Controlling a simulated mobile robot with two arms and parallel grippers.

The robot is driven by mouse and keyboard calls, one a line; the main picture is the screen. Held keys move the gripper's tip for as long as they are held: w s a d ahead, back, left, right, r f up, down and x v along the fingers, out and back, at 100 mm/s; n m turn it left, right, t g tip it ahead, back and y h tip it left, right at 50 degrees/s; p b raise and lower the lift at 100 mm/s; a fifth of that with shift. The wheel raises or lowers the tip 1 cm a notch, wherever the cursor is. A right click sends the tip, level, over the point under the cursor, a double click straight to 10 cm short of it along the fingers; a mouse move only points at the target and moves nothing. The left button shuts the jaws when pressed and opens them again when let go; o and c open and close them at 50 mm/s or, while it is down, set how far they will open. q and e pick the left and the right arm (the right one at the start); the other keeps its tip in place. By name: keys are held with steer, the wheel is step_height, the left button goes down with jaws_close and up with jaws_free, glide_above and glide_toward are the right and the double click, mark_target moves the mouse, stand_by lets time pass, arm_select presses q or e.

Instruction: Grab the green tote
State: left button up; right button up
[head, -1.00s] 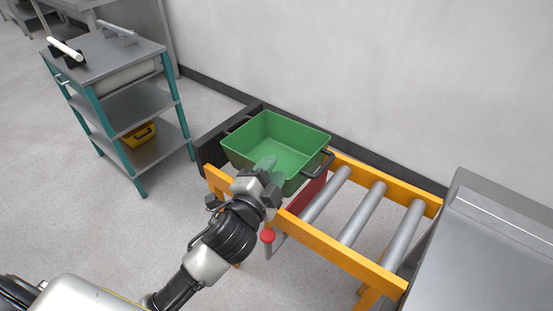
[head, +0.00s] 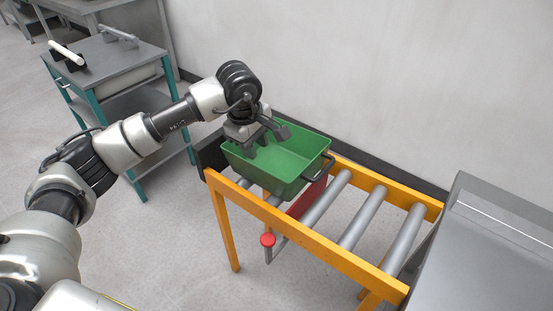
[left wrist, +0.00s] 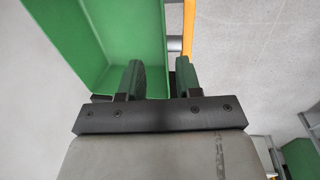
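The green tote (head: 297,160) sits at the far left end of the roller conveyor, open side up. Its right black handle (head: 319,163) shows, while its left end is partly hidden by my left gripper. My left gripper (head: 254,150) is at the tote's left part, pointing down over the near-left rim. In the left wrist view the tote (left wrist: 100,35) fills the upper left. There the two fingers of my left gripper (left wrist: 158,68) stand apart, one over the tote's inside and one beyond its wall edge. I cannot tell whether they touch it. My right gripper is not in view.
The conveyor's orange frame (head: 330,248) carries grey rollers (head: 362,213) to the right of the tote. A metal machine (head: 490,250) stands at right, a teal-legged shelf cart (head: 110,62) at left. A wall is close behind.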

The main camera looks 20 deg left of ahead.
mark_target(256, 169)
arm_select(q)
steer(key=f, duration=0.3)
steer(key=w+f, duration=0.1)
steer(key=f, duration=0.1)
steer(key=shift+a+f, duration=0.25)
steer(key=shift+a, duration=0.05)
steer(key=f, duration=0.5)
steer(key=shift+w+a, duration=0.15)
steer(key=shift+w, duration=0.05)
steer(key=shift+c, duration=0.3)
jaws_close()
